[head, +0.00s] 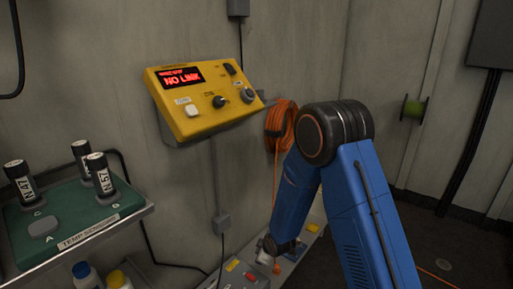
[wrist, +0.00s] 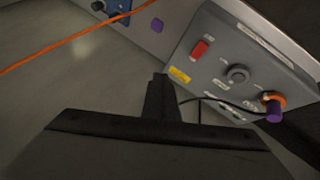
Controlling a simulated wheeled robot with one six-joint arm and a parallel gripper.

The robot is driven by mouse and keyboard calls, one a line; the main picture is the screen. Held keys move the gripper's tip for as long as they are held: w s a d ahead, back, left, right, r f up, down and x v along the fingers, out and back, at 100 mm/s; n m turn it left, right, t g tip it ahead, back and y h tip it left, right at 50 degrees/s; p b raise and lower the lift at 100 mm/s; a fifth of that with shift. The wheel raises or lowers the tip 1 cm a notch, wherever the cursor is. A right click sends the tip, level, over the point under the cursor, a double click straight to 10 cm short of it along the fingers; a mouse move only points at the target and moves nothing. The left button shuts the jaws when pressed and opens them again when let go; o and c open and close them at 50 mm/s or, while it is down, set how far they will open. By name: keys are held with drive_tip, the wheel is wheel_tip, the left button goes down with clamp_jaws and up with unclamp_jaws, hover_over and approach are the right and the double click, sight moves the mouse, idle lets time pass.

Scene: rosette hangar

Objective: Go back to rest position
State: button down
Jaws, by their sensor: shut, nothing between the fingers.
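My gripper (wrist: 160,88) is shut in the wrist view, with nothing visible between its fingers. It points toward a grey control panel (wrist: 222,42), and I cannot tell whether it touches the panel. In the head view my blue arm is bent at the elbow, its forearm reaching down toward the low grey panel (head: 247,272). The fingertips are hard to make out there.
The grey panel carries a red switch (wrist: 200,49), a black knob (wrist: 237,74) and an orange and purple plug (wrist: 272,106). A yellow box (head: 195,126) reading "NO LINK" and an orange cable coil (head: 279,125) are on the wall. A shelf (head: 100,234) stands left.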

drive_tip(key=s+d+r+m+h, duration=0.1)
drive_tip(key=s+d+r+m, duration=0.1)
drive_tip(key=s+d+r, duration=0.5)
drive_tip(key=s+d+r+m, duration=0.1)
drive_tip(key=d+r+m, duration=0.3)
drive_tip(key=r, duration=0.7)
drive_tip(key=s+d+r+m+h, duration=0.1)
drive_tip(key=s+d+r, duration=0.3)
drive_tip(key=d+r, duration=0.4)
drive_tip(key=s+d+r+m, duration=0.2)
drive_tip(key=s+d+r, duration=0.1)
drive_tip(key=s, duration=0.6)
drive_tip(key=s+d+r+m+g, duration=0.1)
drive_tip(key=s+r, duration=0.3)
drive_tip(key=s, duration=0.5)
drive_tip(key=s+d+r+m+h, duration=0.1)
drive_tip(key=s+d+r+m, duration=0.3)
drive_tip(key=s, duration=0.5)
drive_tip(key=shift+s+d+r+g, duration=0.15)
drive_tip(key=shift+s+d+g, duration=0.1)
drive_tip(key=shift+d+g, duration=0.15)
